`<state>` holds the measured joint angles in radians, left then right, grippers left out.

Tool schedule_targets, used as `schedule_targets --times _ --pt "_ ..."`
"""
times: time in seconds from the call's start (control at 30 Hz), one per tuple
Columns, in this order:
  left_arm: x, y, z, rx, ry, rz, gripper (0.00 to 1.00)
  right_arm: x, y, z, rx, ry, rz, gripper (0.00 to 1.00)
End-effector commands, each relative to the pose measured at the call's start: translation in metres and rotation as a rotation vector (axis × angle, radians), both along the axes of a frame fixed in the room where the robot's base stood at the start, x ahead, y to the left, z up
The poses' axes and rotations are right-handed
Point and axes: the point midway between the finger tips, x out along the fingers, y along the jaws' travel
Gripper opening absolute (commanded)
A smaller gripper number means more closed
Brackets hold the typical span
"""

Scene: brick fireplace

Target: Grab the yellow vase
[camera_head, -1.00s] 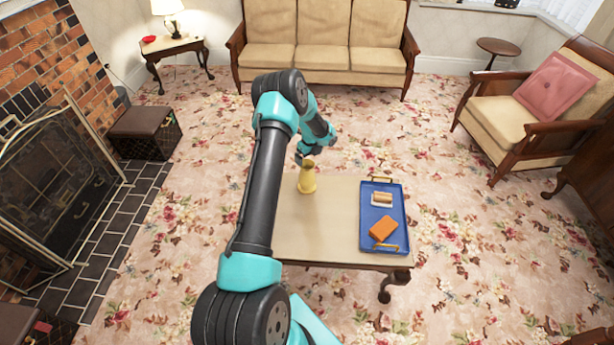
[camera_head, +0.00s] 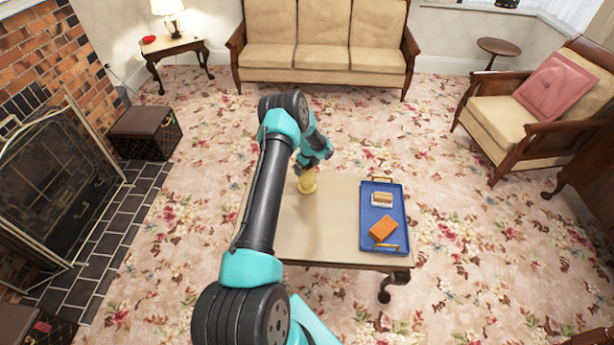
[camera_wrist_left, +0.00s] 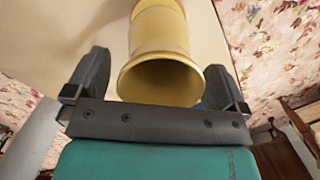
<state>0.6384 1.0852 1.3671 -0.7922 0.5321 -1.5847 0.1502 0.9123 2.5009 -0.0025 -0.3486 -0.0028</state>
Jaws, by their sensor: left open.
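The yellow vase (camera_head: 307,183) stands upright on the wooden coffee table (camera_head: 330,222), near its far left part. My left gripper (camera_head: 306,168) is at the top of the vase, reaching down from behind it. In the left wrist view, the vase (camera_wrist_left: 160,55) shows its round open mouth close to the gripper's palm. The open fingers of the left gripper (camera_wrist_left: 155,85) stand on either side of the vase, with a gap visible on the left. My right gripper is not in view.
A blue tray (camera_head: 369,238) with gold handles lies on the table's right side. It holds an orange block (camera_head: 382,229) and a small tan-and-white item (camera_head: 382,199). A sofa (camera_head: 323,55) and an armchair (camera_head: 500,110) stand beyond the table on open carpet.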

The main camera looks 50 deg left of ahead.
Motion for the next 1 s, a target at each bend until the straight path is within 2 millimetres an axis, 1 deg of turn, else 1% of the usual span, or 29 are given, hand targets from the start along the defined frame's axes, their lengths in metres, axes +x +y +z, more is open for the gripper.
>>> schedule_targets --times 0.03,0.13,0.6,1.0 --pt "0.0003 0.0008 -0.0053 0.0 0.0 0.0 1.0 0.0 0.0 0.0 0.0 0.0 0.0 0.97" --pt "0.0004 0.0011 -0.0104 0.0 0.0 0.0 1.0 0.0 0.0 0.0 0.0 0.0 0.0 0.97" --pt "0.0005 0.0012 -0.0103 0.001 -0.001 -0.001 1.0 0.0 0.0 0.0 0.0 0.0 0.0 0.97" --pt "0.0005 0.0012 -0.0102 0.001 -0.001 -0.001 0.62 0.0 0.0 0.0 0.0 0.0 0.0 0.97"
